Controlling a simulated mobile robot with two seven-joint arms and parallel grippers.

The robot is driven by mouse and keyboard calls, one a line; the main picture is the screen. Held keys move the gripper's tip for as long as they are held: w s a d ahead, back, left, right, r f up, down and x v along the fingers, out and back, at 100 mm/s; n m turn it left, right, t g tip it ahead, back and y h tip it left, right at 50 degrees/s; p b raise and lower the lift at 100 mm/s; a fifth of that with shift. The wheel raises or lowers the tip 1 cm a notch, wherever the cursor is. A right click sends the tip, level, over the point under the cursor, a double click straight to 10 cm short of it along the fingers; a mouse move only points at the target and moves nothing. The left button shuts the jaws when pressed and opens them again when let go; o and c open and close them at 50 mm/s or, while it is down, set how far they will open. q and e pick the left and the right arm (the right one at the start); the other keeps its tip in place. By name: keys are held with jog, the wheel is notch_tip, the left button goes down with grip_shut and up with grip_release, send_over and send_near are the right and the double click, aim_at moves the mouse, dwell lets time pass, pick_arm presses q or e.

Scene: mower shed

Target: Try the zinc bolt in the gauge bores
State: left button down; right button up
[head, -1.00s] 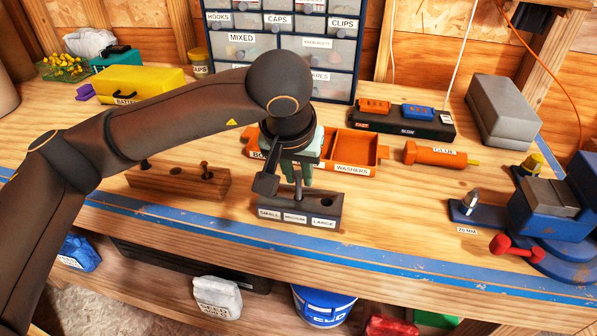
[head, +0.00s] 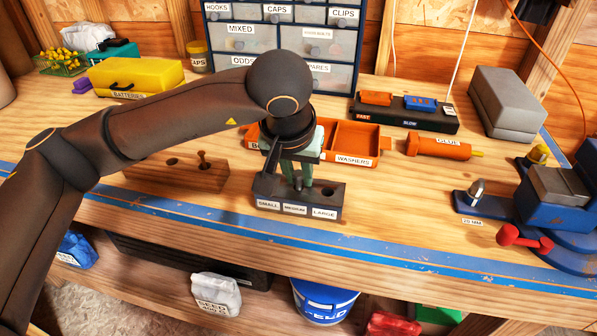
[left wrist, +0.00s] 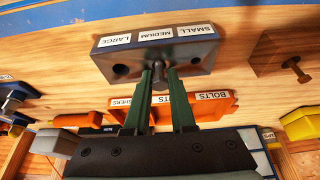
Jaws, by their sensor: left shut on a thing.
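The dark gauge block (head: 332,206) stands near the bench's front edge, with labels SMALL, MEDIUM and LARGE. My left gripper (head: 300,184) points down over its middle, shut on a grey metal bolt (left wrist: 159,72). The bolt is upright at the medium bore; how deep it sits I cannot tell. In the left wrist view the block (left wrist: 205,56) appears upside down beyond the green fingers (left wrist: 160,88). The large bore (left wrist: 121,70) is open and empty. My right gripper is out of view.
A wooden block (head: 215,176) with a standing bolt (head: 202,160) is to the left, partly behind my arm. Orange bins (head: 358,142) stand just behind the gauge. A glue tube (head: 438,147) and a blue vise (head: 555,215) are to the right. Bench between gauge and vise is clear.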

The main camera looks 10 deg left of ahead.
pick_arm(q)
jog(key=c, duration=0.7)
grip_release()
